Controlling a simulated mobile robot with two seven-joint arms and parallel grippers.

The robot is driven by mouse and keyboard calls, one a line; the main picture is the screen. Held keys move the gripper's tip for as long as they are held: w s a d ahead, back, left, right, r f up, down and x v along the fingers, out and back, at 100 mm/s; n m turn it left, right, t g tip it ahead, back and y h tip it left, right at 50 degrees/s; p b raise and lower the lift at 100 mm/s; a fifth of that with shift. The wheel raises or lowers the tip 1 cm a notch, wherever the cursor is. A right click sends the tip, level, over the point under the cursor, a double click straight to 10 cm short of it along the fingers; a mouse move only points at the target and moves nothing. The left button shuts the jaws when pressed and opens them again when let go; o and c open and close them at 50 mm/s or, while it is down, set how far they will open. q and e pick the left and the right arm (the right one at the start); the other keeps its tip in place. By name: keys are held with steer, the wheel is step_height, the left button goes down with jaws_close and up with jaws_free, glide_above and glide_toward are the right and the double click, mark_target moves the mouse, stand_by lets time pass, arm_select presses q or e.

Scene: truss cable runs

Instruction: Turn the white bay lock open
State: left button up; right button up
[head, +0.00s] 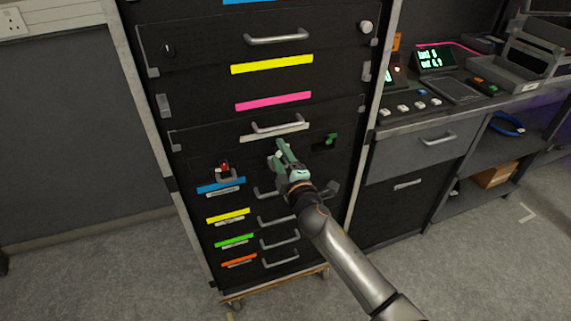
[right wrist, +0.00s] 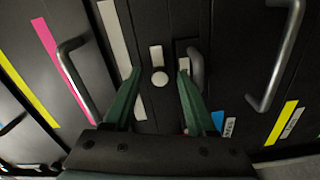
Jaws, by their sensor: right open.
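A small round white lock knob (right wrist: 159,79) shows on the black cabinet front in the right wrist view, below a small white label (right wrist: 155,55). My right gripper (right wrist: 159,70) is open, with one green finger on each side of the knob in that view. I cannot tell whether either finger touches it. In the head view my right gripper (head: 276,151) is at the cabinet, just below the white strip (head: 274,132), and mostly hides the knob. My left gripper is not in view.
The tall cabinet has metal drawer handles (head: 278,127) above and below the gripper. A red knob (head: 225,167) is to the left and a green handle (head: 331,140) to the right. A workbench (head: 436,117) stands on the right. The floor at the left is clear.

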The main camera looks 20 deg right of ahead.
steer(key=s, duration=1.2)
steer(key=shift+s+d, duration=0.15)
steer(key=shift+d, duration=0.1)
